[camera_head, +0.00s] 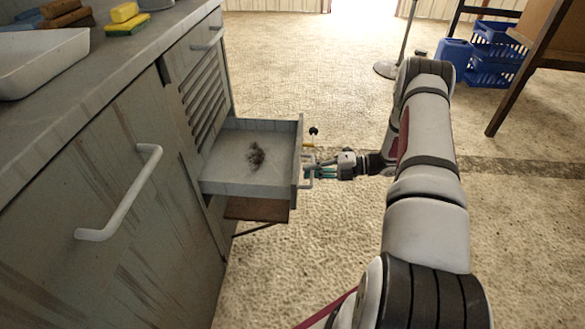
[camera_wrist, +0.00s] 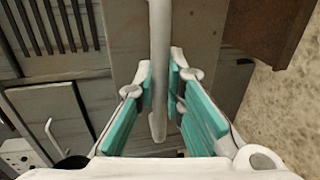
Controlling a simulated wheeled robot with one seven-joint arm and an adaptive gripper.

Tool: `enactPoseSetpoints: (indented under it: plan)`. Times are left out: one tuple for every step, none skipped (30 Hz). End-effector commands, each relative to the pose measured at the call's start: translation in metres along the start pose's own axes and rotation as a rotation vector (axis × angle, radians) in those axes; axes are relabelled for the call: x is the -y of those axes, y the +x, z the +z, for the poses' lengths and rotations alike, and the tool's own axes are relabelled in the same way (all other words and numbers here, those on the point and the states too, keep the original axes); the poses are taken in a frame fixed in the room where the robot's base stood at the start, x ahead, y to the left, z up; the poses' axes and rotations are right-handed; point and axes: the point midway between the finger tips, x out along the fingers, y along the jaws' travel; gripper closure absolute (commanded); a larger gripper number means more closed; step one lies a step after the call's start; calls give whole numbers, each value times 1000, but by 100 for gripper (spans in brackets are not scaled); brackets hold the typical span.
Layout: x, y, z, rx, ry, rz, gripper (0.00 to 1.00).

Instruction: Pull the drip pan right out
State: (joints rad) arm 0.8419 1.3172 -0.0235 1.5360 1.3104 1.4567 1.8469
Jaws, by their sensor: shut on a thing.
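The drip pan (camera_head: 225,180) is a grey, shallow drawer-like pan that sticks out from the cabinet front below a louvred panel. A dark clump lies on its floor. My gripper (camera_head: 312,173) is at the pan's outer front face, at its handle. In the wrist view my gripper (camera_wrist: 160,95), with teal finger pads, is shut on the pale bar handle (camera_wrist: 158,60) of the pan. The handle runs between the two fingers. The back end of the pan is at the cabinet opening, and I cannot tell how much of it is still inside.
The cabinet (camera_head: 110,200) stands at left with a long door handle (camera_head: 120,195). A brown board (camera_head: 257,209) juts out below the pan. A white tray (camera_head: 40,55) and sponges (camera_head: 125,15) lie on the counter. Blue crates (camera_head: 492,55) stand at the back right. The floor beyond the pan is open.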

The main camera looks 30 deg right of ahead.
Motion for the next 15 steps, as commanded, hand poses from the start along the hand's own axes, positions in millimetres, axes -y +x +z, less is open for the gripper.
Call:
enactPoseSetpoints:
  plan:
    - [2,-7,0,3,0,-1,100]
    - [3,-9,0,2,1,-2,100]
    - [3,-12,0,1,1,-2,100]
    - [4,-13,0,1,1,-2,100]
    - [4,-15,0,0,1,-2,100]
    - [4,-16,0,0,1,-2,100]
    - [4,-16,0,0,1,-3,100]
    - [4,-17,0,0,1,-3,100]
    - [4,-17,0,0,1,-3,100]
    - [4,-17,0,0,1,-3,100]
    - [4,-17,0,0,1,-3,100]
    - [4,-17,0,0,0,-3,100]
    - [4,-17,0,0,0,-3,100]
    - [4,-17,0,0,0,-3,100]
    - [4,-17,0,0,0,-3,100]
